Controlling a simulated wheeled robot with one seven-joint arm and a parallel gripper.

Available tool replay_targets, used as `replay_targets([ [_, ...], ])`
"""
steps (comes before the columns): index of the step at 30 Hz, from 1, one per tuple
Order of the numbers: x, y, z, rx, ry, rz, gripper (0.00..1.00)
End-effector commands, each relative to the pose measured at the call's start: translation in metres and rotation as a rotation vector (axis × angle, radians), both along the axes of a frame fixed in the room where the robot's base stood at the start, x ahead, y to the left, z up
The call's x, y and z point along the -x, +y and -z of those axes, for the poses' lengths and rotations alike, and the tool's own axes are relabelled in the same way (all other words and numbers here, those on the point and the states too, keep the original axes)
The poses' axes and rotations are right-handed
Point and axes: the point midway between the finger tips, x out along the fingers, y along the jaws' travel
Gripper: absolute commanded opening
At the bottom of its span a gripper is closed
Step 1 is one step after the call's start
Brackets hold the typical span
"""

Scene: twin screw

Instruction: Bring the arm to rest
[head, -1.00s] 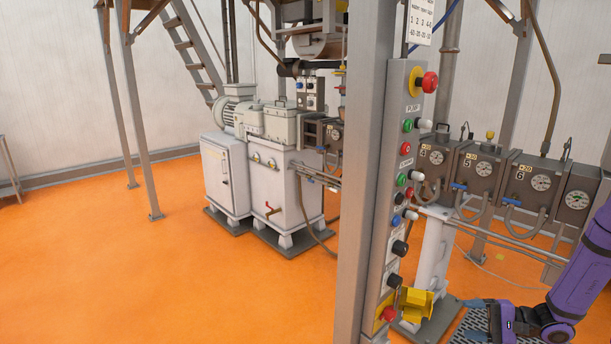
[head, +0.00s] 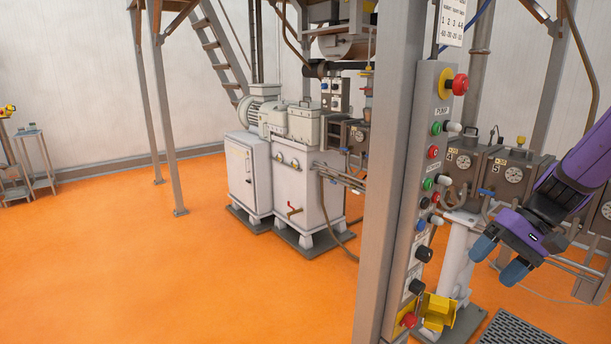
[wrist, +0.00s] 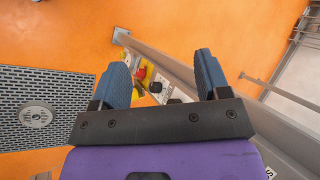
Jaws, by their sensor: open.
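My gripper (head: 499,260) is at the right of the head view, on my purple arm. Its two blue fingers are spread apart with nothing between them. In the wrist view my gripper (wrist: 168,82) also shows open and empty, its fingers pointing away over the floor. It hangs in front of the row of gauge boxes and to the right of the control panel, apart from the panel as far as I can see. My arm hides part of the gauge boxes.
A grey post (head: 377,200) carries the control panel (head: 433,110) with several coloured buttons. A yellow bracket (head: 437,311) sits low on it. Gauge boxes (head: 512,172) stand behind my arm. A floor grating (head: 508,331) lies at lower right. The orange floor (head: 150,270) at left is clear.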

Motion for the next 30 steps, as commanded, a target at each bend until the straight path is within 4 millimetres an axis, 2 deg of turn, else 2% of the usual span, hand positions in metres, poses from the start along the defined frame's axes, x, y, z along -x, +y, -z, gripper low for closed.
replay_targets([
  [3,0.017,0.013,-0.026,0.098,-0.045,-0.042,0.69],
  [15,0.078,0.040,-0.091,0.388,-0.235,-0.113,0.69],
  [24,0.127,0.048,-0.128,0.557,-0.434,-0.116,0.69],
  [30,0.151,0.048,-0.142,0.624,-0.549,-0.102,0.69],
])
